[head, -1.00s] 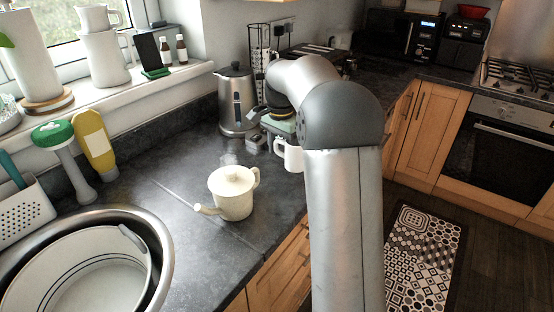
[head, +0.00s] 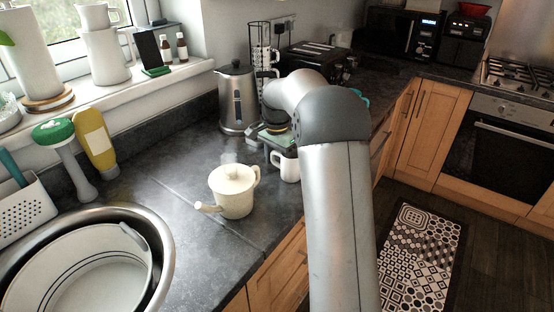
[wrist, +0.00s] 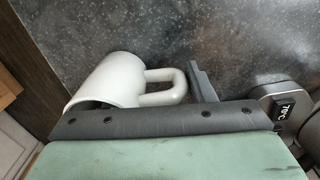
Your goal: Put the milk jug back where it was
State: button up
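A small white jug (head: 286,167) with a side handle is at the front edge of the counter, below my gripper (head: 277,138). I take it for the milk jug. In the wrist view the jug (wrist: 115,82) lies to the left of the picture, with its handle pointing right. A dark finger of my gripper (wrist: 203,82) is at the outer end of the handle. The other finger is hidden. The jug has moved together with my gripper, so I see it as held by the handle. I cannot tell whether its base touches the counter.
A cream teapot (head: 233,192) stands left of the jug on the counter (head: 190,165). A steel kettle (head: 238,98) and a mug rack (head: 259,50) stand behind. A round sink (head: 160,240) is at front left. Another white jug (head: 104,57) is on the windowsill.

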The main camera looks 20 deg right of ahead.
jog(key=o, duration=0.4)
jog(key=shift+c, duration=0.2)
notch_tip(320, 180, up, 12)
jog(key=shift+r+p, duration=0.2)
jog(key=shift+p, duration=0.2)
